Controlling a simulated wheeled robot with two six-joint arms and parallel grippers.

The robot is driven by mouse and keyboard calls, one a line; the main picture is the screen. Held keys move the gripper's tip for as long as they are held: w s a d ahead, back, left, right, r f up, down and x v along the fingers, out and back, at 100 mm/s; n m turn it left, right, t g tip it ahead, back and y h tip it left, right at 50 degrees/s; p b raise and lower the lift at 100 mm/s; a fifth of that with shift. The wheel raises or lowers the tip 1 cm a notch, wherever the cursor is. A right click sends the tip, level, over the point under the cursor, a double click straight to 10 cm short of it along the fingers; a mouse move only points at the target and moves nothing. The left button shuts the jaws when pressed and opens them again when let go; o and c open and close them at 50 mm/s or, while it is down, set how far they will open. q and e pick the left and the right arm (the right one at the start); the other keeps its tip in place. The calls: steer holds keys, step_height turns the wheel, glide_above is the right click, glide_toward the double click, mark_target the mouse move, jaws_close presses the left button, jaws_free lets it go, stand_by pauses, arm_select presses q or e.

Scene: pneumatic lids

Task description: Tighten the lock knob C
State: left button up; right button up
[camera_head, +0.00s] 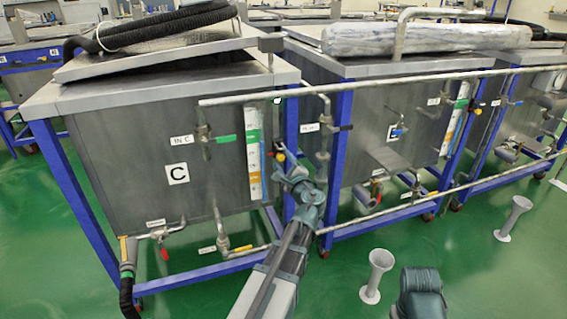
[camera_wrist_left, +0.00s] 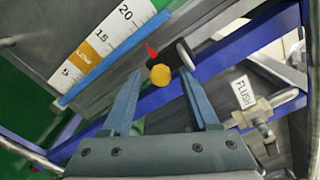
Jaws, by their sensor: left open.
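Tank C (camera_head: 130,165) carries a "C" label on its front. A small yellow round knob (camera_wrist_left: 160,75) sits by its blue frame post, with a red pointed piece (camera_wrist_left: 152,52) and a black part with a pale disc (camera_wrist_left: 186,54) beside it. The yellow knob also shows small in the head view (camera_head: 281,157). No label on it can be read, so I cannot confirm it is lock knob C. My left gripper (camera_wrist_left: 158,78) is open, its fingers pointing at the yellow knob, which appears between the fingertips. I cannot tell whether they touch it.
A level scale (camera_head: 254,150) stands left of the knob. A FLUSH valve (camera_wrist_left: 258,112) is at right in the wrist view. Grey funnels (camera_head: 375,275) stand on the green floor.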

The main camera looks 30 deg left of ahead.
arm_select(q)
steer(key=n, duration=1.8)
steer(key=shift+f, duration=0.1)
steer(key=n, duration=0.6)
steer(key=v, duration=1.4)
steer(key=s+d+f+m+g+h, duration=0.3)
steer(key=d+f, duration=0.3)
steer(key=f, duration=0.3)
steer(key=s+d+f+m+g+h, duration=0.4)
steer(key=d+f, duration=0.3)
steer(key=f, duration=0.2)
steer(key=shift+s+g+h, duration=0.3)
steer(key=shift+s+g, duration=0.2)
steer(key=shift+s, duration=0.2)
